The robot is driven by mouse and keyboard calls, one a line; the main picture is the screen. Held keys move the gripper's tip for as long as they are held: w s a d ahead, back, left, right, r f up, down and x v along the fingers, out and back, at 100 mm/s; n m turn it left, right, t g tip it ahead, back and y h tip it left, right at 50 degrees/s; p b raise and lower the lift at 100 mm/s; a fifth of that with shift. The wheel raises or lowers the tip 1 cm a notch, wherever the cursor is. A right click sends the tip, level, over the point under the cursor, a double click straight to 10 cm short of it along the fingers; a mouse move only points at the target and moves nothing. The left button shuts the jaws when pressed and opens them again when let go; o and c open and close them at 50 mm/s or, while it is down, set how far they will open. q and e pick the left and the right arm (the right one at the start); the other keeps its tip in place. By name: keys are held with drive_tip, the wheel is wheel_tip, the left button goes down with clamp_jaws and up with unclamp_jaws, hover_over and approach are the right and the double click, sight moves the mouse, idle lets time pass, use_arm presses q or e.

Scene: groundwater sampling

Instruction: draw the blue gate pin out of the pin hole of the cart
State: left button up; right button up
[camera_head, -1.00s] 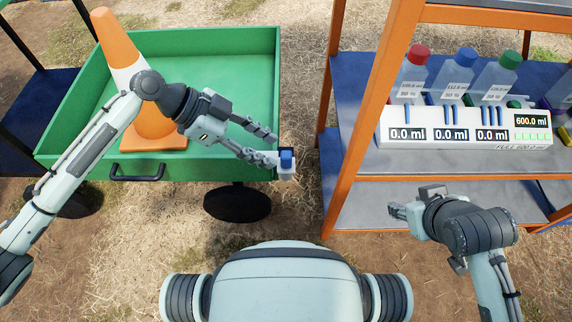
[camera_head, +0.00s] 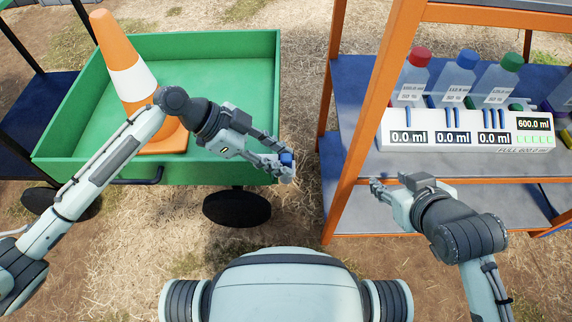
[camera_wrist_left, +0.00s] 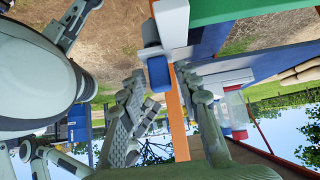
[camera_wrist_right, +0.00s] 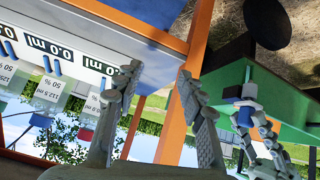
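The blue gate pin (camera_head: 287,159) stands in a white bracket at the near right corner of the green cart (camera_head: 235,168). Its blue head also shows in the left wrist view (camera_wrist_left: 158,72). My left gripper (camera_head: 282,163) is open, its two fingertips on either side of the pin head, with small gaps visible in the left wrist view. The pin's lower part is hidden in the bracket. My right gripper (camera_head: 388,190) is open and empty in front of the orange-framed shelf; its spread fingers show in the right wrist view (camera_wrist_right: 157,82).
A traffic cone (camera_head: 128,75) stands in the cart, beneath my left arm. The shelf (camera_head: 356,150) is just right of the pin, carrying a white display unit (camera_head: 400,115) and several capped bottles. A gap of bare ground separates cart and shelf.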

use_arm(q)
clamp_jaws()
drive_tip(key=shift+r+p, duration=0.65)
drive_tip(key=shift+r, duration=0.1)
drive_tip(key=shift+r+p, duration=0.65)
drive_tip(key=shift+r, duration=0.1)
use_arm(e)
drive_tip(key=shift+s+d+f+m+g+h, duration=0.6)
drive_tip(key=shift+s+d+f+g+h, duration=0.6)
drive_tip(key=shift+s+d+f+g, duration=2)
use_arm(q)
drive_tip(key=shift+r+p, duration=1.2)
drive_tip(key=shift+r, duration=0.15)
drive_tip(key=shift+r+p, duration=1.3)
drive_tip(key=shift+r, duration=0.2)
use_arm(e)
wheel_tip(320, 180, down, 10)
drive_tip(key=shift+s+y, duration=0.2)
drive_tip(key=shift+y, duration=0.2)
